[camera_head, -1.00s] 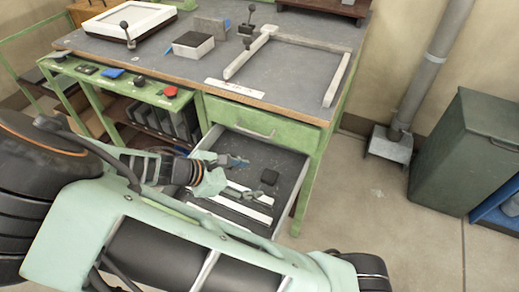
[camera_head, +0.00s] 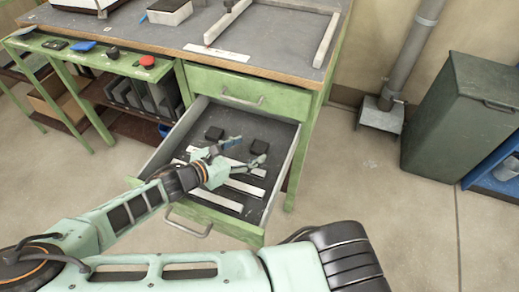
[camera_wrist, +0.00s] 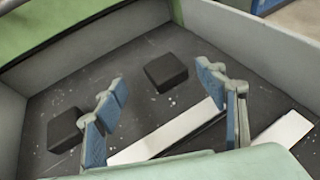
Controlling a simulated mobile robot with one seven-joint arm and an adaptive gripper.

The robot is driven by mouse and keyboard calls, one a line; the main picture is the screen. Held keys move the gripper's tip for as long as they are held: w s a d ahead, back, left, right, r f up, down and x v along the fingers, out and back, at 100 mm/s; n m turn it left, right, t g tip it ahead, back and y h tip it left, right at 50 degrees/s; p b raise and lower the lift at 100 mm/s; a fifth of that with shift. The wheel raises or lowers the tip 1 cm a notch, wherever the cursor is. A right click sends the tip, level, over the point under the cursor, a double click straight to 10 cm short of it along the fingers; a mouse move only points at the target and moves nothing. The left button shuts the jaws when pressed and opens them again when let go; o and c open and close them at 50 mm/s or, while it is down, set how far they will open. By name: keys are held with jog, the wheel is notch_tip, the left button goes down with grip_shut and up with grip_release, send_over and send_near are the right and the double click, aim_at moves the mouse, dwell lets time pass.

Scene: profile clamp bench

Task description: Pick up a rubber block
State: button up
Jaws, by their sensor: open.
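Two small black rubber blocks lie on the dark floor of the open drawer (camera_head: 276,185). One block (camera_head: 214,133) is at the back left in the head view, the other block (camera_head: 259,146) further right. My gripper (camera_head: 244,152) is over the drawer, its fingers spread and empty. In the wrist view, one block (camera_wrist: 166,72) shows in the gap between the blue-padded fingertips, a little beyond them. The other block (camera_wrist: 65,131) is left of the left finger, which lies close to it in the picture. Neither block is gripped.
Several white strips (camera_head: 246,187) lie in the drawer near the blocks. The drawer walls (camera_head: 284,180) rise around them. The green bench (camera_head: 245,90) stands behind, with its top above the drawer.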

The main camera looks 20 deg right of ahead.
aim_at(259, 146)
jog(key=b+x, duration=0.2)
jog(key=x, duration=0.3)
jog(key=shift+s+d, duration=0.1)
jog(key=shift+d, duration=0.25)
jog(key=c, duration=1.2)
